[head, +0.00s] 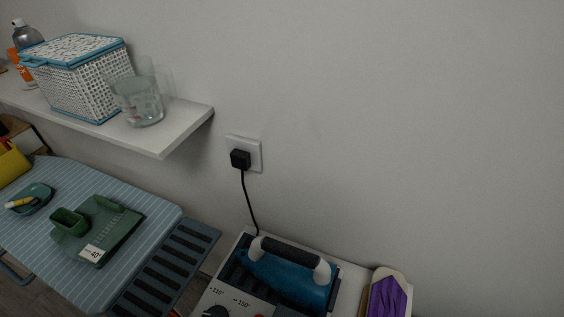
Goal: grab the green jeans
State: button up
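A dark green folded item (108,228), which looks like the green jeans, lies on the striped ironing board (140,195) at the lower left of the head view. A white label reading 40° is on its near edge. A raised, hollow green part stands at its left side; I cannot tell whether it is a rolled leg or a separate thing. My gripper is not in view.
A small teal dish (32,200) with a yellow item lies left on the board. A white shelf (165,142) above holds a woven basket (85,85) and glasses (140,105). A blue iron (285,275) and a purple item (384,298) are at the bottom.

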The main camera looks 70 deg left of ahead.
aim_at(92, 234)
jog(key=u, duration=0.5)
jog(key=k+j+u, duration=0.1)
jog(key=u, duration=0.35)
jog(key=j+u, duration=0.1)
jog(key=u, duration=0.4)
jog(key=j+u, duration=0.15)
jog(key=u, duration=0.35)
jog(key=j+u, duration=0.1)
jog(key=u, duration=0.4)
jog(key=j+z, duration=0.2)
jog(key=z, duration=0.25)
jog(key=j+z, duration=0.2)
jog(key=z, duration=0.25)
jog(key=j+z, duration=0.2)
jog(key=j, duration=0.35)
jog(key=j+z, duration=0.15)
jog(key=j, duration=0.4)
jog(key=k+j+z, duration=0.2)
jog(key=j, duration=0.35)
jog(key=j+z, duration=0.2)
jog(key=j, duration=0.35)
jog(key=k+j, duration=0.1)
jog(key=j, duration=0.35)
jog(key=k+j, duration=0.1)
jog(key=j, duration=0.3)
jog(key=k+j, duration=0.1)
jog(key=j, duration=0.75)
jog(key=k+z, duration=0.05)
